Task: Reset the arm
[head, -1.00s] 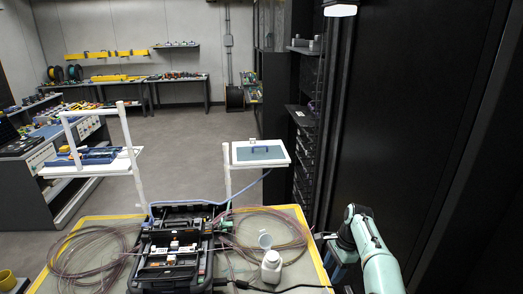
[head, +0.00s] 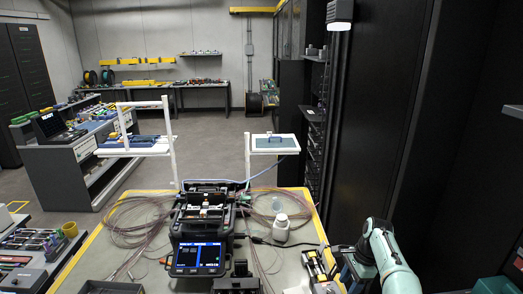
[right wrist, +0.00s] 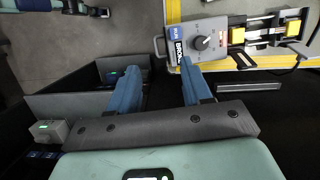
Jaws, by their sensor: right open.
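My right arm comes in at the lower right of the head view. Its gripper (head: 343,270) is beside the right edge of the bench, partly cut off by the frame. In the right wrist view the two blue fingers of my right gripper (right wrist: 158,78) are apart with nothing between them. They point toward a grey device with a black knob (right wrist: 205,42) on the bench and appear clear of it. The same device shows in the head view (head: 317,268). My left gripper is not seen in the head view. A dark, partly cut-off part at the top left of the wrist view is unclear.
The bench (head: 115,262) holds a fusion splicer with a lit screen (head: 198,258), coiled fibres (head: 140,217) and a white bottle (head: 281,229). A tall black cabinet (head: 375,120) stands close on the right. Open floor (head: 210,140) lies beyond the bench.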

